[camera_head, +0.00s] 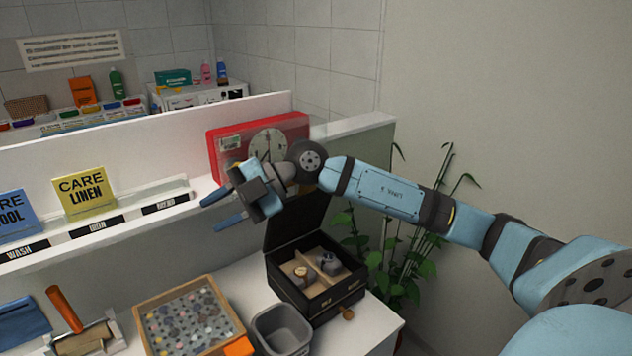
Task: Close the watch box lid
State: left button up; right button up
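The black watch box (335,292) stands on the white counter at the lower middle. Its lid (285,228) is up, at the back left of the box, and my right gripper partly hides it. Inside, a light divider separates watches on cushions (328,263). My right gripper (222,210) is above and to the left of the box, in front of the red clock box. Its two blue fingers are apart, pointing left, with nothing seen between them. My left gripper is not in view.
A grey bin (282,330) and a wooden tray of buttons (190,320) stand left of the watch box. A red box with a clock face (258,140) is on the ledge behind. A plant (410,235) grows at the right. A brush (70,320) lies at lower left.

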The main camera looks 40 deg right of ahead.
jog(key=d+r+m+h, duration=0.35)
jog(key=d+h, duration=0.35)
jog(key=d, duration=0.6)
jog(key=d+r+m+h, duration=0.2)
jog(key=d+m+h, duration=0.4)
jog(key=d, duration=0.7)
jog(key=shift+n+g+h, duration=0.3)
jog(key=shift+n, duration=0.55)
jog(key=p+x, duration=0.1)
jog(key=x, duration=1.2)
jog(key=shift+w+d+f+p, duration=0.15)
jog(key=shift+w+d+p, duration=0.05)
jog(key=shift+w+p, duration=0.1)
grip_shut()
